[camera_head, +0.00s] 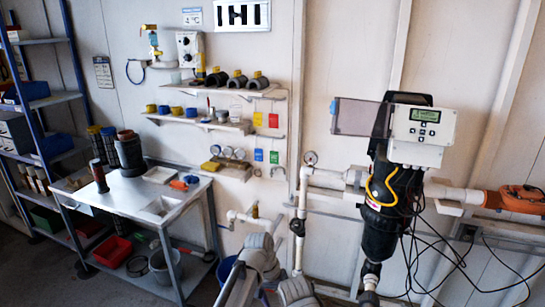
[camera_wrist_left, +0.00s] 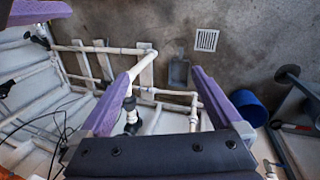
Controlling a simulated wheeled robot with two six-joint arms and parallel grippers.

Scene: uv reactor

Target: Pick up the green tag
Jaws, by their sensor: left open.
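The green tag (camera_head: 274,157) hangs low on the wall in the head view, right of a blue tag (camera_head: 259,155) and below a red tag (camera_head: 273,120) and a yellow tag (camera_head: 257,119). My left gripper (camera_wrist_left: 162,72) is open in the left wrist view, its two purple fingers apart with nothing between them. It faces the pipes and floor, and no tag shows there. Grey arm links of mine show at the bottom of the head view, below the tags. Purple parts at the top left of the wrist view look like my right gripper (camera_wrist_left: 38,12), cut off by the edge.
Wall shelves (camera_head: 205,122) with several fittings and gauges stand left of the tags. A white pipe (camera_head: 300,215) rises to their right, near the black reactor (camera_head: 383,215) with hanging cables. A metal table (camera_head: 125,205) stands at left. A blue bucket (camera_wrist_left: 248,107) stands on the floor.

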